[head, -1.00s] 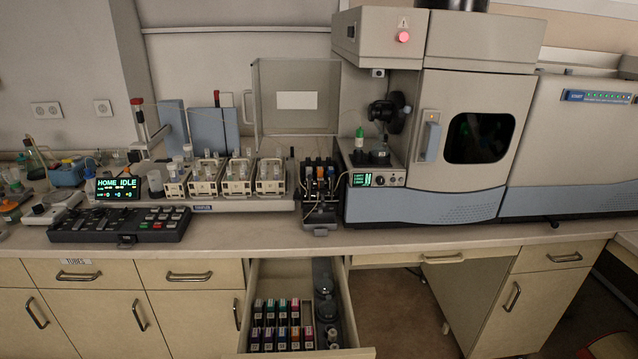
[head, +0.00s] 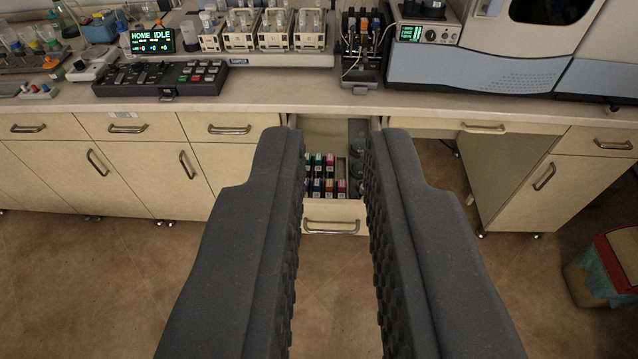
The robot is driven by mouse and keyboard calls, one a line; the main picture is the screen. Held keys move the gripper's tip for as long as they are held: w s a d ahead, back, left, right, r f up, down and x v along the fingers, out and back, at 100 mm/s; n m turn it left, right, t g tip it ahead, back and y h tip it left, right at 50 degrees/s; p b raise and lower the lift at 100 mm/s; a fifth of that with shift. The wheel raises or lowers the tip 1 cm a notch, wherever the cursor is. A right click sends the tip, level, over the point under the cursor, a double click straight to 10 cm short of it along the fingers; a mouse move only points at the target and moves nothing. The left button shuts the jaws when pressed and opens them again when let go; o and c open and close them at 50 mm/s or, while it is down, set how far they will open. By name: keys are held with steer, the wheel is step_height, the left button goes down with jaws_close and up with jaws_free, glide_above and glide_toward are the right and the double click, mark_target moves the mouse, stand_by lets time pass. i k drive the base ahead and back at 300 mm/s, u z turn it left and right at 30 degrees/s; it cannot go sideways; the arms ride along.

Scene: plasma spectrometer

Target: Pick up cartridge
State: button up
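My gripper (head: 335,145) is open and empty, its two dark grey fingers reaching up from the bottom of the view with a gap between them. Several small cartridges (head: 325,187) with coloured tops stand in rows in an open drawer (head: 331,225) under the bench. They show in the gap between the fingertips, further away than the fingers. The left finger hides part of the drawer's left side. The right finger hides part of its right side, where dark round items (head: 356,160) sit beside the cartridges.
The bench top (head: 290,97) runs across above the drawer. A control panel (head: 162,78), a display (head: 150,40), sample racks (head: 270,30) and the spectrometer (head: 480,70) stand on it. A bin (head: 603,270) is on the floor at right. Floor in front is otherwise clear.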

mark_target(364, 34)
steer(key=z, duration=0.35)
steer(key=i, duration=1.65)
steer(key=u, duration=0.3)
